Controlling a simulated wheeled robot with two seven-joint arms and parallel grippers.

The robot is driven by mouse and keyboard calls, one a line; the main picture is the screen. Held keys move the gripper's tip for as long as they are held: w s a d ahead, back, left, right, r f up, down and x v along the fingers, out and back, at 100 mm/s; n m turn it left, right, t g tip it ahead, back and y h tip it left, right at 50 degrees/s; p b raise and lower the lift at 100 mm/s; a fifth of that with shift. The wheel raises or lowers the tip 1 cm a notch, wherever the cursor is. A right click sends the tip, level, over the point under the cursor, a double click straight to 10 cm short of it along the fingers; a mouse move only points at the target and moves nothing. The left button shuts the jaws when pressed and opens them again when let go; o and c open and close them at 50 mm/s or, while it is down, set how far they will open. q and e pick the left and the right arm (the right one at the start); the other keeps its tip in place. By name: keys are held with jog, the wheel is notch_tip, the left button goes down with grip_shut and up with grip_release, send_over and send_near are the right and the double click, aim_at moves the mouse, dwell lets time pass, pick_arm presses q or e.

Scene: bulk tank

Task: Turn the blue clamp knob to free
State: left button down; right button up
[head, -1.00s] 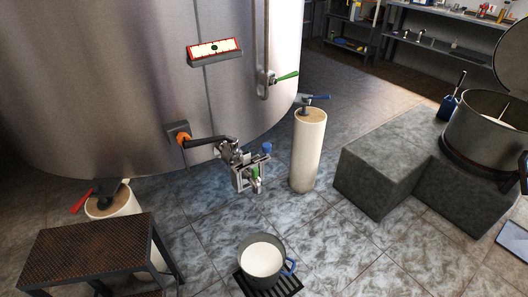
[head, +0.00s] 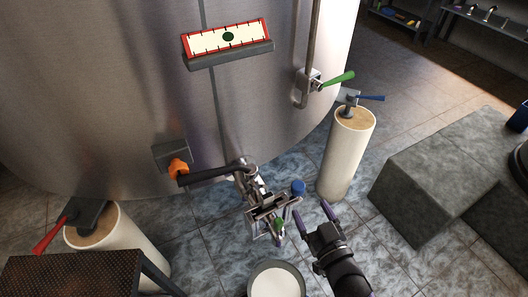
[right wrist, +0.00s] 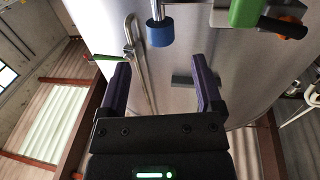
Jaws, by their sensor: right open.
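The blue clamp knob (head: 298,187) sits on the right side of the metal clamp and valve fitting (head: 262,205) at the tank outlet. In the right wrist view the blue knob (right wrist: 160,32) hangs on a metal stem, above the space between my fingers. My right gripper (head: 313,212) is open, with purple fingers pointing up toward the knob from below right. Its fingers also show in the right wrist view (right wrist: 161,75), spread apart with nothing between them. The knob appears just beyond the fingertips, not gripped. My left gripper is not in view.
A green part (head: 279,224) is close beside the knob on the fitting. A black handle (head: 210,173) extends left. The steel tank (head: 110,90) stands behind. A pot of milk (head: 276,281) is below, a pale leg (head: 345,155) right, and a stone block (head: 425,185) farther right.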

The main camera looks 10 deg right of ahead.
aim_at(301, 193)
jog(key=w+b, duration=0.1)
jog(key=w, duration=0.1)
jog(key=w+a+b, duration=0.1)
jog(key=w, duration=0.2)
jog(key=w+b, duration=0.1)
jog(key=w, duration=0.2)
jog(key=shift+w+a, duration=0.2)
jog(key=shift+a, duration=0.2)
jog(key=shift+w+r, duration=0.1)
jog(key=shift+w, duration=0.25)
jog(key=c, duration=0.9)
jog(key=shift+c, duration=1.1)
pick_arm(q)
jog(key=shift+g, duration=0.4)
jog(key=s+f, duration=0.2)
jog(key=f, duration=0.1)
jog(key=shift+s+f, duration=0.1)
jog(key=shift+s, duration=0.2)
pick_arm(e)
grip_shut()
